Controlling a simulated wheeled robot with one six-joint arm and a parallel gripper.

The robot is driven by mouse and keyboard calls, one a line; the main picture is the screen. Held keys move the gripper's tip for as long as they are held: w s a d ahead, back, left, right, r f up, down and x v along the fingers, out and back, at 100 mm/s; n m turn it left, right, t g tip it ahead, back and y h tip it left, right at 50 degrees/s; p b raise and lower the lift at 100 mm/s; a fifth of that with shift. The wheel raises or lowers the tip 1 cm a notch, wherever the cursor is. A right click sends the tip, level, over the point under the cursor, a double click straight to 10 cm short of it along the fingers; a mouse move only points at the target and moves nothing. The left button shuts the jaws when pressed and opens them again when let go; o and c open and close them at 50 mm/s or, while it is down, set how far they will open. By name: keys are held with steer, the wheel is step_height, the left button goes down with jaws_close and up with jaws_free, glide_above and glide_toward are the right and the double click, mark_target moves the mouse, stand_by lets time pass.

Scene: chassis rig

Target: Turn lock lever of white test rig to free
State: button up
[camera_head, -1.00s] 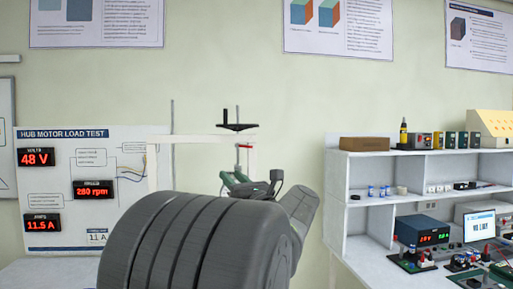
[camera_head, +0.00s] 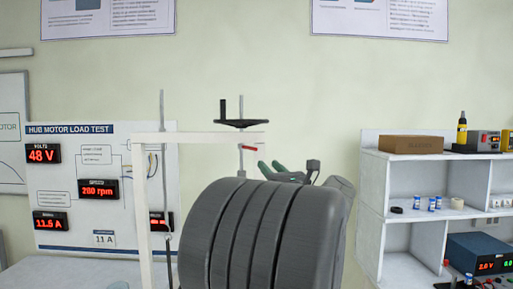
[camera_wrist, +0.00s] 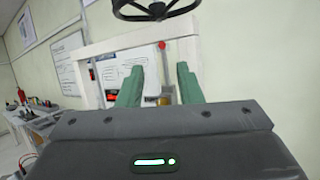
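The white test rig (camera_head: 150,141) is an upright frame with a black handwheel (camera_head: 240,123) on top. A small red lock lever (camera_head: 250,148) sits on the post just under the handwheel and points right. In the wrist view the red lever (camera_wrist: 161,45) shows end-on as a red tip, ahead of and above the gap between my fingers. My gripper (camera_wrist: 159,72) has green fingers that stand apart with nothing between them. In the head view my gripper (camera_head: 272,169) is just below and right of the lever; my arm hides the rig's lower part.
A display board (camera_head: 75,165) with red readouts stands behind the rig at left. A white shelf (camera_head: 400,215) with boxes and instruments is at right. In the wrist view the handwheel (camera_wrist: 155,10) overhangs the space above my fingers. The wall between rig and shelf is bare.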

mark_target(254, 149)
steer(key=p+x, duration=0.3)
steer(key=x, duration=0.8)
steer(key=shift+w+d+f, duration=0.1)
steer(key=shift+w+f, duration=0.05)
steer(key=shift+w, duration=0.05)
jaws_close()
